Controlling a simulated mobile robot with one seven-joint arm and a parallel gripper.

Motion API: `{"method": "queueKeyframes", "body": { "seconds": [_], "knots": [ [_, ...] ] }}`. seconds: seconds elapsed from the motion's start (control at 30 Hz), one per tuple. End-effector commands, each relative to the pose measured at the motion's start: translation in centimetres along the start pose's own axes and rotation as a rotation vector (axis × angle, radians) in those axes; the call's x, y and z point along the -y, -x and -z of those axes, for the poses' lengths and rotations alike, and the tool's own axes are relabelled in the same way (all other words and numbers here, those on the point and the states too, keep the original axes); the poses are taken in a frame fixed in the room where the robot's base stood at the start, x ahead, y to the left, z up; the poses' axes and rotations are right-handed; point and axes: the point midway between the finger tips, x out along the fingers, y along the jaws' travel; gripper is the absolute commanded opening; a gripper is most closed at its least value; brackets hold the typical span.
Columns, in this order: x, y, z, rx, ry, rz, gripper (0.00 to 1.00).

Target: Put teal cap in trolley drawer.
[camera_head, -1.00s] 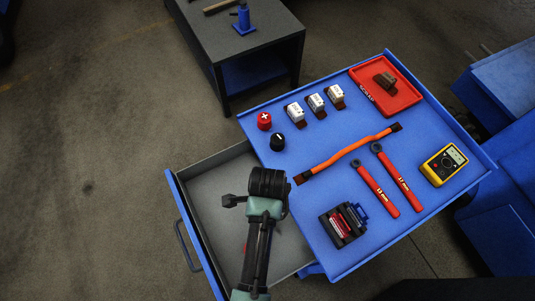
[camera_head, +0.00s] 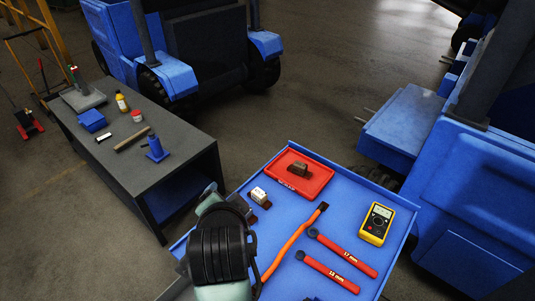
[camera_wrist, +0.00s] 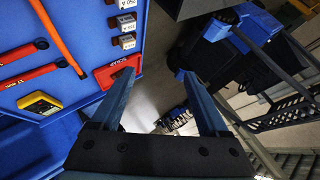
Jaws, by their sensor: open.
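I cannot see a teal cap in either view now. The blue trolley (camera_head: 342,202) is at the lower right of the head view. Its drawer, seen open earlier, is now almost wholly out of frame or behind my arm. My arm covers the trolley's left part. The trolley top shows at the left there.
A dark workbench (camera_head: 165,160) bearing several items stands left. Blue vehicles stand behind and right.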

Motion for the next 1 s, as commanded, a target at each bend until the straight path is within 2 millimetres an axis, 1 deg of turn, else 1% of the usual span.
{"method": "queueKeyframes", "body": {
  "seconds": [0.03,0.07,0.1,0.17,0.2,0.27,0.3,0.37,0.4,0.5,0.53,0.6,0.7,0.93,0.97,1.0],
  "knots": [
    [3.5,2.2,3.9,-0.113,0.074,0.111,0.78],
    [5.3,3.6,6.0,-0.181,0.123,0.168,0.78],
    [7.6,5.9,8.6,-0.277,0.188,0.238,0.78],
    [10.6,9.8,12.3,-0.430,0.284,0.329,0.78],
    [12.5,12.8,14.5,-0.539,0.348,0.381,0.78],
    [14.8,17.6,17.3,-0.709,0.439,0.444,0.78],
    [16.0,20.9,18.8,-0.821,0.495,0.475,0.78],
    [17.3,25.6,20.5,-0.983,0.569,0.505,0.78],
    [18.0,28.6,21.3,-1.082,0.611,0.517,0.78],
    [18.8,34.6,22.3,-1.286,0.689,0.524,0.78],
    [18.9,35.9,22.4,-1.332,0.705,0.524,0.78],
    [19.1,38.2,22.5,-1.412,0.732,0.519,0.78],
    [19.1,39.7,22.6,-1.467,0.750,0.513,0.78],
    [19.1,39.8,22.6,-1.472,0.753,0.511,0.78],
    [19.1,39.8,22.6,-1.471,0.753,0.511,0.80],
    [19.1,39.8,22.5,-1.470,0.753,0.511,0.87]
  ]
}}
